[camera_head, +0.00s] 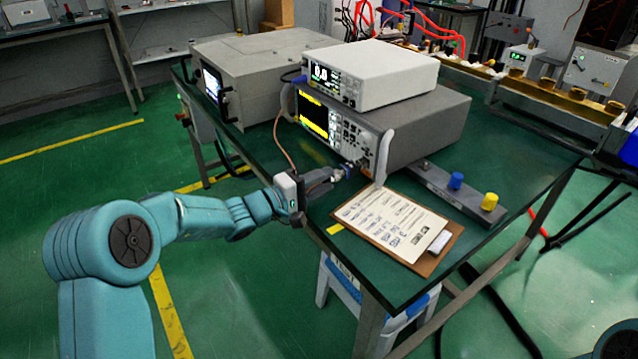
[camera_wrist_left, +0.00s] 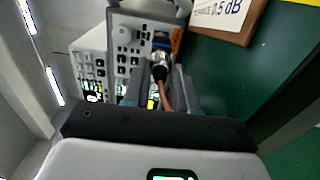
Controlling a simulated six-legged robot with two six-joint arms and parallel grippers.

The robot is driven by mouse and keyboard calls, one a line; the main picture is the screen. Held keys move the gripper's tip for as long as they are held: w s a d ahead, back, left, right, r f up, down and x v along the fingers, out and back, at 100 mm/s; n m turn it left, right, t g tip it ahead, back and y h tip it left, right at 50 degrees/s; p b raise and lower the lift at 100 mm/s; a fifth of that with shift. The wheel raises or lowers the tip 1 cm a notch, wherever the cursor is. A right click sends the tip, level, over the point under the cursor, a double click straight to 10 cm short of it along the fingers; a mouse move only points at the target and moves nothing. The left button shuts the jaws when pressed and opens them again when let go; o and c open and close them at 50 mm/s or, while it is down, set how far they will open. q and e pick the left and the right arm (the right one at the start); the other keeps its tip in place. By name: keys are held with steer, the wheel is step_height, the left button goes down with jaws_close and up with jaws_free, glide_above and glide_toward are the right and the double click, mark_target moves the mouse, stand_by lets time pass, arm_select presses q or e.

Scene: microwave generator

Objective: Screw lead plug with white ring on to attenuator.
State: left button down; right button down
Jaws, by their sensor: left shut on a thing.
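My left gripper (camera_head: 335,177) reaches in from the left to the front of the grey generator (camera_head: 420,125). It is shut on the lead plug (camera_wrist_left: 159,75), which is dark and has a copper-coloured cable (camera_wrist_left: 166,98) behind it. The plug lies between the two fingers in the left wrist view. Just beyond it is a blue and silver fitting (camera_wrist_left: 161,42) on the generator's front panel, seemingly the attenuator. The plug and fitting are in line and close; I cannot tell if they touch. The white ring cannot be made out clearly. My right gripper is out of view.
A white instrument (camera_head: 375,75) sits on the generator. A clipboard (camera_head: 395,225) lies at the table's front edge, right of the gripper. A grey bar with blue (camera_head: 456,180) and yellow (camera_head: 490,201) knobs lies further right. A large grey box (camera_head: 260,70) stands left.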

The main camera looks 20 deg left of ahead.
arm_select(q)
steer(key=shift+w+d, duration=0.25)
steer(key=shift+w, duration=0.1)
steer(key=c, duration=0.8)
jaws_free()
steer(key=shift+a, duration=0.1)
steer(key=v, duration=1.6)
steer(key=shift+s+b, duration=0.15)
steer(key=shift+b, duration=0.15)
